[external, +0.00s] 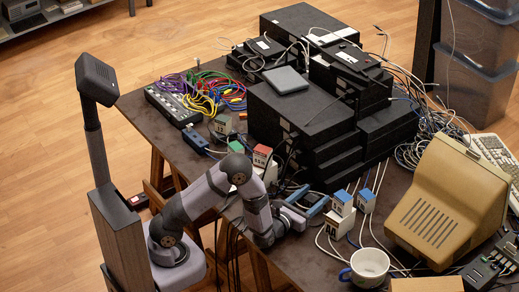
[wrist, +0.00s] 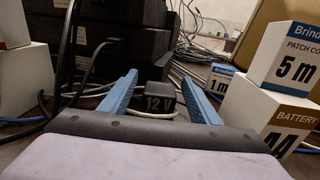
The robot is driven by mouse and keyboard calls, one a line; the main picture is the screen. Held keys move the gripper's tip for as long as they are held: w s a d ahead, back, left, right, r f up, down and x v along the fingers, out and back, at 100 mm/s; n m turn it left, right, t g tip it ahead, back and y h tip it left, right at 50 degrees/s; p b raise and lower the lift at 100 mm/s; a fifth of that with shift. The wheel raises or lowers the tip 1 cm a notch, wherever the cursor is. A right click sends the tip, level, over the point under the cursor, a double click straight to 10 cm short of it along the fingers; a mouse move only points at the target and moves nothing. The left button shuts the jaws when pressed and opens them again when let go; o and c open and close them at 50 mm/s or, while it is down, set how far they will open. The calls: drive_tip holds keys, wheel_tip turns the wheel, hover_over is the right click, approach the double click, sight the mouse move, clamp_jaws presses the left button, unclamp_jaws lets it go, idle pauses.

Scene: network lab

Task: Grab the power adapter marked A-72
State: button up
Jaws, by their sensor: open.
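My gripper (external: 310,196) is low over the table, in front of the stack of black equipment. Its two blue fingers (wrist: 160,78) are apart, with nothing clamped between them. In the wrist view a small black power adapter (wrist: 161,93) shows in the gap between the fingers, just beyond the gripper body. Its visible face reads "12 V". No A-72 marking is legible, and the gripper body hides its lower part. I cannot tell whether either finger touches it. I cannot make out this adapter in the external view.
Small blue-topped boxes (external: 342,203) stand right of my gripper; a "5 m" box (wrist: 291,62) sits on a battery box (wrist: 270,112). A white box (wrist: 22,85) is at left. Black equipment (external: 300,122) rises behind. Loose cables surround the fingers. A mug (external: 369,266) stands near the front.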

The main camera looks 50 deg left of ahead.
sight(313, 196)
drive_tip(key=c, duration=1.2)
drive_tip(key=shift+c, duration=0.2)
drive_tip(key=shift+r, duration=0.1)
drive_tip(key=shift+r+p, duration=0.55)
drive_tip(key=shift+r, duration=4.4)
